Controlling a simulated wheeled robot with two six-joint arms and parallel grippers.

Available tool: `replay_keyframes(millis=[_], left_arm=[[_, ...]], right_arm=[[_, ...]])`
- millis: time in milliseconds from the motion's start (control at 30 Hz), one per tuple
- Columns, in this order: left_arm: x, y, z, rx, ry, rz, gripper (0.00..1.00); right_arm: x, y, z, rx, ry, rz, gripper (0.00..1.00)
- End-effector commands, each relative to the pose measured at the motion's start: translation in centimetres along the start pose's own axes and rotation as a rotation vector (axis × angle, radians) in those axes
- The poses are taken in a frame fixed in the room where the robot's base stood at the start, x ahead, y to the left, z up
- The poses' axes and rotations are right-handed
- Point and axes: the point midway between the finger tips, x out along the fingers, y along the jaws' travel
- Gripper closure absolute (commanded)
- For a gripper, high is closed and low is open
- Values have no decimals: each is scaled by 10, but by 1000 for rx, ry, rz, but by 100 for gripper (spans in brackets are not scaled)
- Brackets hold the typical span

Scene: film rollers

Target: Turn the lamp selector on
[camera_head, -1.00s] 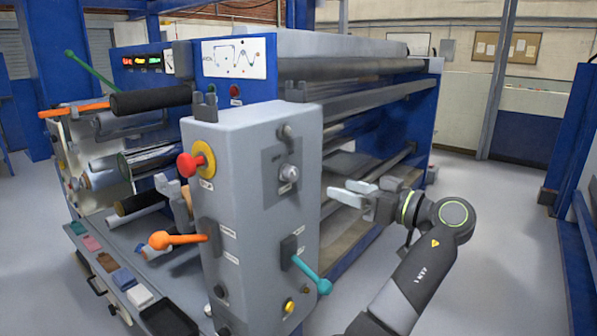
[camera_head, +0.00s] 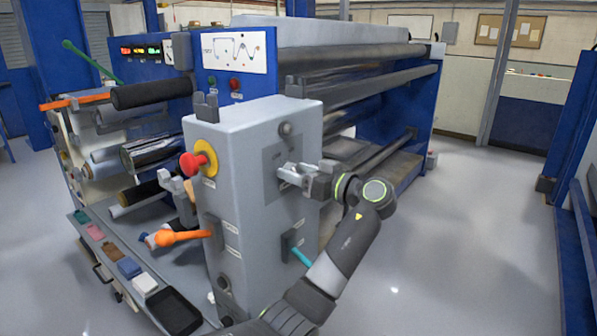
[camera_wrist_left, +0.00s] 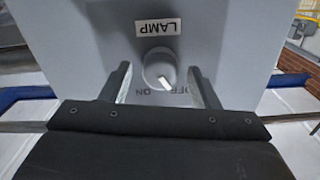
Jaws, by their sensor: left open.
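The lamp selector (camera_wrist_left: 160,68) is a round grey knob with a white pointer on a grey panel, in the left wrist view. The LAMP label (camera_wrist_left: 158,28) and the OFF and ON marks appear upside down there. The pointer slants toward the OFF mark, at the picture's lower right. My left gripper (camera_wrist_left: 159,80) is open, its two fingers on either side of the knob with gaps to it. In the head view my left gripper (camera_head: 284,174) is at the panel face of the grey cabinet (camera_head: 225,150) and hides the knob. My right gripper is not seen.
A red stop button on a yellow base (camera_head: 200,160) and an orange lever (camera_head: 180,237) stick out at the cabinet's left. A teal lever (camera_head: 301,256) sits below my gripper, partly behind my arm. Rollers (camera_head: 350,60) extend behind. The floor at right is free.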

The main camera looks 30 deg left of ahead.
Motion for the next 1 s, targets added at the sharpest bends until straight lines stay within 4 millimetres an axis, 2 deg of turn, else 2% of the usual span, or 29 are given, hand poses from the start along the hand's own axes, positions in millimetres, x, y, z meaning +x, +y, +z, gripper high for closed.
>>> replay_keyframes(millis=[67,367,667,1000], left_arm=[[0,0,0,0,0,0,48],[0,0,0,0,0,0,88],[0,0,-1,32,0,0,89],[-1,0,-2,244,1,1,89]], right_arm=[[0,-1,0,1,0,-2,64],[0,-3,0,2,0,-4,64],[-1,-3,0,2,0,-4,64],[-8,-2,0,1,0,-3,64]])
